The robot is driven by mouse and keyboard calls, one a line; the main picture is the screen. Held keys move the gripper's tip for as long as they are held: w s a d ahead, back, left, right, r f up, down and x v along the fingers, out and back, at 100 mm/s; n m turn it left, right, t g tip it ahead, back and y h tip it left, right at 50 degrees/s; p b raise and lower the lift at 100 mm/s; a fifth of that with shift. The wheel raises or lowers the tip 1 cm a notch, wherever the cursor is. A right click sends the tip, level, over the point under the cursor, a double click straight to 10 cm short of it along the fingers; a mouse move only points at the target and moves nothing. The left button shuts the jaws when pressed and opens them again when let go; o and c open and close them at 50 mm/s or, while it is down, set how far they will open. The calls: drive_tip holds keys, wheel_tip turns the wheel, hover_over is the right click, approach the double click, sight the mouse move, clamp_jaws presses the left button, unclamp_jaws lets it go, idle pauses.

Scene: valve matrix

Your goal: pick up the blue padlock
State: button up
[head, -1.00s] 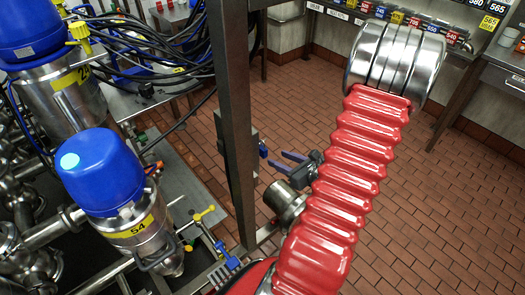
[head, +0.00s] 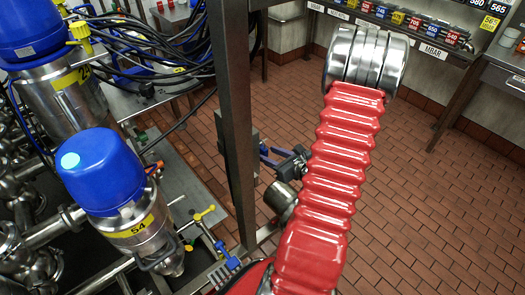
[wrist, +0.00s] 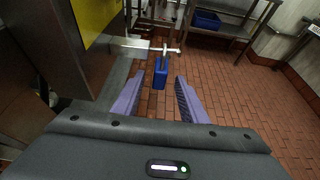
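A blue padlock (wrist: 160,76) shows in the wrist view, upright below a thin metal rod (wrist: 150,48) that crosses the top middle. It sits ahead of my fingers, in line with the gap between them; I see no contact. My gripper (head: 268,154) has purple fingers spread wide, with nothing held. In the head view it points left, close to the dark steel post. I cannot make out the padlock in the head view; the post may hide it.
The steel post (head: 237,120) stands just left of my gripper. Valves with blue caps (head: 98,172) and pipes fill the left. Black cables (head: 150,55) hang behind. A yellow panel (wrist: 95,18) is at the wrist view's upper left. The tiled floor (head: 430,190) at right is clear.

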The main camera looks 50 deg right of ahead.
drive_tip(key=shift+x, duration=1.35)
clamp_jaws()
